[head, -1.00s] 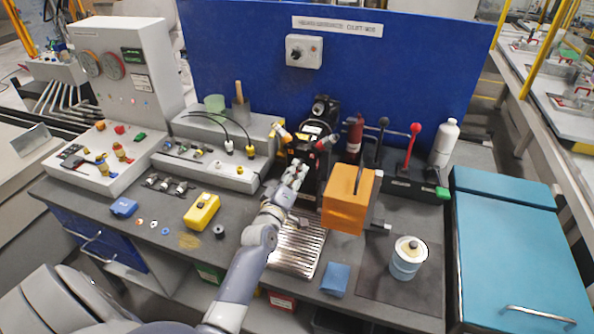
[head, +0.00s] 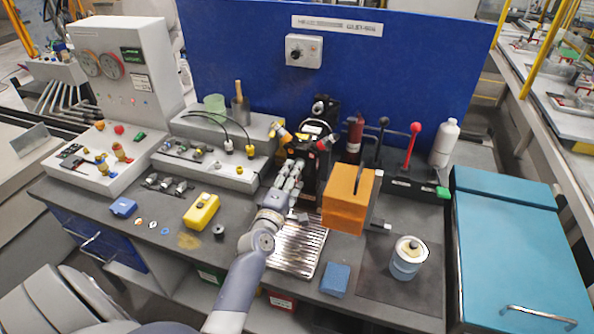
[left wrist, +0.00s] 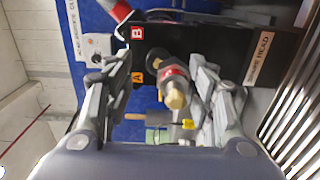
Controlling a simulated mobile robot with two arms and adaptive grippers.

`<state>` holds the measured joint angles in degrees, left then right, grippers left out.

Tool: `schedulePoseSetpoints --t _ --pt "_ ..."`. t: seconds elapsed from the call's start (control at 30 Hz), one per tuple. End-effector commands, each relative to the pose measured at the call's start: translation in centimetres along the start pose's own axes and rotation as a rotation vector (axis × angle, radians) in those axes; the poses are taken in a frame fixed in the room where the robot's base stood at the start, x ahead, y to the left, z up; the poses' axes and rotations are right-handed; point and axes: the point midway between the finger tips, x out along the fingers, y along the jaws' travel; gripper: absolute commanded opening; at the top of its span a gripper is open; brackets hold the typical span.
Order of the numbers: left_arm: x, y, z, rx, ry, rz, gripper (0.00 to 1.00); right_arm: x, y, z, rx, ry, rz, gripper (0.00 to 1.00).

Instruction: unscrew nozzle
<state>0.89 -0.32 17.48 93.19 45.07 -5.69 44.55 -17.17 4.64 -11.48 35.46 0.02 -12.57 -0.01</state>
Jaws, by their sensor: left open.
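A dark stand (head: 316,160) with a round fitting stands against the blue panel. A nozzle (head: 280,132) with a yellow tip sticks out on its left side, and a red-banded one (head: 326,143) on its right. My left gripper (head: 292,170) is in front of the stand, below the left nozzle. In the left wrist view a nozzle (left wrist: 174,86) with a brass tip and red band lies between the spread fingers of my left gripper (left wrist: 164,80), beside the orange label A. The fingers look apart from it; depth is hard to judge. My right gripper is not in view.
An orange block (head: 345,210) stands close right of my gripper. A ribbed metal tray (head: 297,248) lies below. Levers (head: 410,148) and a white bottle (head: 444,145) stand at right. A yellow box (head: 201,210) is at left. The front right mat holds a white-and-blue can (head: 407,262).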

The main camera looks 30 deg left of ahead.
Motion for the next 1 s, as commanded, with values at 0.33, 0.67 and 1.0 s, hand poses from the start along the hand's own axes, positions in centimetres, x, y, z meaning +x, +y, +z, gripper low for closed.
schedulePoseSetpoints --t 0.33,0.67,1.0 --pt "-7.0 0.0 0.0 -0.002 0.000 -0.001 0.50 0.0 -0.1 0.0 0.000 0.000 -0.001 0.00" --pt "-10.2 0.1 0.0 -0.003 0.000 0.001 0.50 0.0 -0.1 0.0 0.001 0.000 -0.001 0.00" --pt "-10.3 0.1 0.0 -0.003 0.001 0.002 0.42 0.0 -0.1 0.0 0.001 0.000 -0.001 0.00"
